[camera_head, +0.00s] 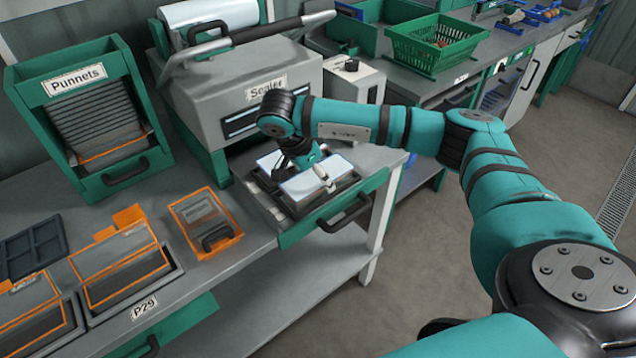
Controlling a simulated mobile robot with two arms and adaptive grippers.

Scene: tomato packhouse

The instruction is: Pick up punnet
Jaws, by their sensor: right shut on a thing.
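A Sealer machine (245,75) stands on the bench with its drawer (290,230) pulled out. In the drawer tray lie two punnets with pale, shiny tops: a front punnet (302,186) and a back punnet (268,160), partly hidden. My right gripper (307,174) reaches down from above and is shut on the front punnet, which still sits in or just at its tray slot; I cannot tell if it is lifted. The arm and gripper hide part of both punnets. My left gripper is not in view.
A green Punnets dispenser (110,190) stands at the left. Orange-edged containers sit along the bench, one (205,222) near the drawer. Open floor (430,250) lies in front of the drawer.

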